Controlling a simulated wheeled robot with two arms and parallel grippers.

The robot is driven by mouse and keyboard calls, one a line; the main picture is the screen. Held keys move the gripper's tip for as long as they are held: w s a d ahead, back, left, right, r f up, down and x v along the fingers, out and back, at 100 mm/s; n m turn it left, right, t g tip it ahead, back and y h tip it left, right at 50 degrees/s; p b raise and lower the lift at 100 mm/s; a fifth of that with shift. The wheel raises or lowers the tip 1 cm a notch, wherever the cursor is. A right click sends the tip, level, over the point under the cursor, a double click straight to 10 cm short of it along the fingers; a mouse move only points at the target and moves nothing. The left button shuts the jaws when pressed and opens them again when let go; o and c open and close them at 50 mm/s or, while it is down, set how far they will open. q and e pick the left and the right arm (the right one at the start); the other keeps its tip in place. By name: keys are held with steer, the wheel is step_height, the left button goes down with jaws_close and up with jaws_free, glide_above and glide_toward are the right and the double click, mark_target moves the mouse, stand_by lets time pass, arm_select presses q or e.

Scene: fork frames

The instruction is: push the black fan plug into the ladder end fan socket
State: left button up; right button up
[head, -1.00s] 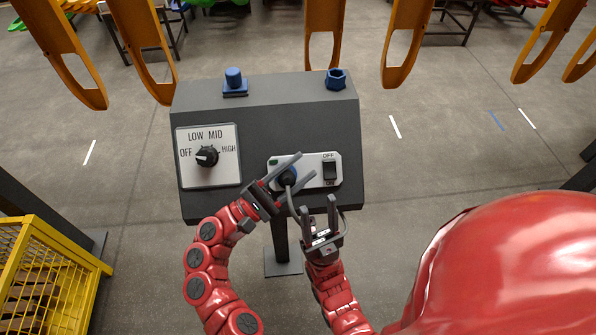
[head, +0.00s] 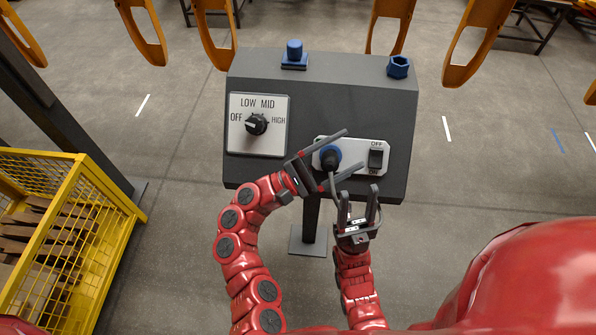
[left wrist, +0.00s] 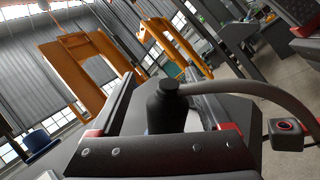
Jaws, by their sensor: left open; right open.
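The black fan plug (head: 331,159) sits at a round blue socket on the white plate (head: 350,170) of the dark control box, with a grey cable coming off it. I cannot tell how deep it sits. My left gripper (head: 353,149) is open, with one finger above the plug and one below it. In the left wrist view the plug (left wrist: 167,108) stands between the two fingers, with gaps beside it, and its cable (left wrist: 240,90) bends right.
A LOW/MID/HIGH dial (head: 256,124) is left of the plug, and a black rocker switch (head: 376,159) is right of it. Two blue knobs (head: 294,52) (head: 398,67) top the box. A yellow cage (head: 75,230) stands at the left. Orange frames hang at the back.

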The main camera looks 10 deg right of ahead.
arm_select(q)
steer(key=b+v, duration=0.4)
steer(key=v, duration=1.3)
steer(key=shift+a, duration=0.15)
